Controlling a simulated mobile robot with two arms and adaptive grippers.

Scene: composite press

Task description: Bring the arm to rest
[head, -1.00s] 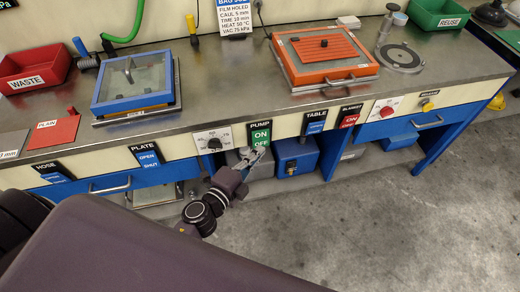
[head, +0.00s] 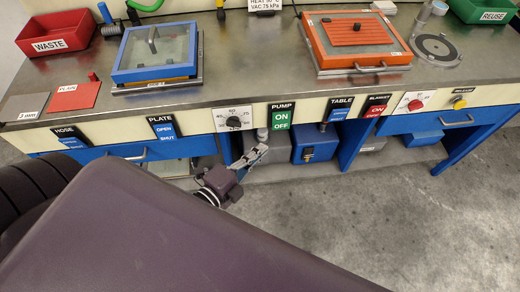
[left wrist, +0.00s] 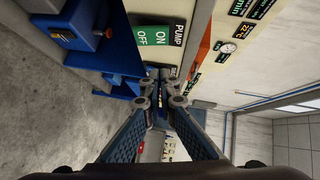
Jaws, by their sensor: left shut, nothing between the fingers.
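My left gripper (head: 258,150) shows in the head view in front of the bench, low and a little left of the green PUMP switch (head: 279,120). It is shut and empty, and apart from the switch as far as I can tell. In the left wrist view the two fingers of the left gripper (left wrist: 158,76) meet near the middle, with the PUMP switch (left wrist: 153,37) above them. My arm fills the lower left of the head view. My right gripper is not in view.
The bench front carries a dial (head: 233,120), a PLATE switch (head: 164,131) and a red BLANKET switch (head: 374,111). A blue-framed press (head: 150,72), an orange press (head: 350,60) and a red WASTE bin (head: 58,36) stand on top. The grey floor at right is clear.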

